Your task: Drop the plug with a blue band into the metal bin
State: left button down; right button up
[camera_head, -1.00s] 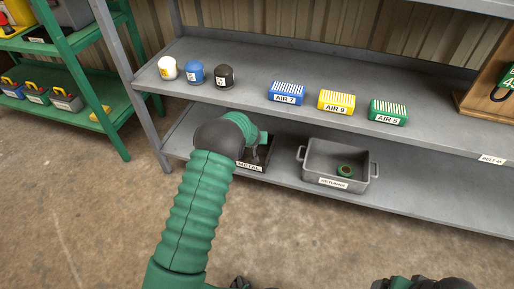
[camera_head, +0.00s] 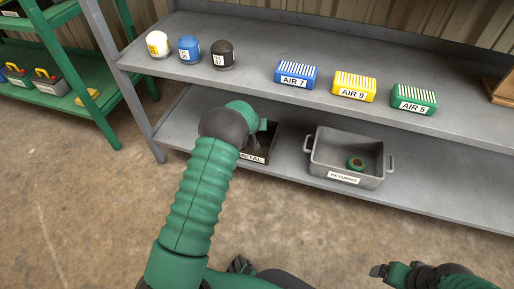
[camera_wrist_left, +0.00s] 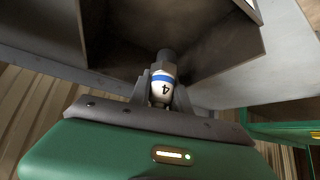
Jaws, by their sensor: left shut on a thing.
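The plug (camera_wrist_left: 163,84) shows in the left wrist view as a white piece with a blue band, a grey end and the mark 4. My left gripper (camera_wrist_left: 161,96) is shut on it. The dark metal bin (camera_wrist_left: 205,55) is just beyond the plug, its open inside facing the gripper. In the head view the bin (camera_head: 262,156), labelled METAL, stands on the lower shelf, partly hidden by my left arm. My left gripper is mostly hidden behind its wrist there. My right gripper (camera_head: 380,271) is at the lower right, away from the shelf; its jaw opening is unclear.
A grey RETURNS bin (camera_head: 345,178) with a green ring (camera_head: 356,163) inside stands right of the metal bin. The upper shelf (camera_head: 250,75) above holds three capped jars and blue, yellow and green AIR boxes. A green rack (camera_head: 110,125) stands at left.

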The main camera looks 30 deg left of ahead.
pick_arm(q)
jog(key=shift+d, duration=0.15)
jog(key=c, duration=1.1)
grip_release()
jog(key=p+v, duration=0.1)
jog(key=v, duration=1.5)
jog(key=shift+s+d+r+p, duration=0.15)
jog(key=shift+d+r+p, duration=0.1)
jog(key=shift+p, duration=0.1)
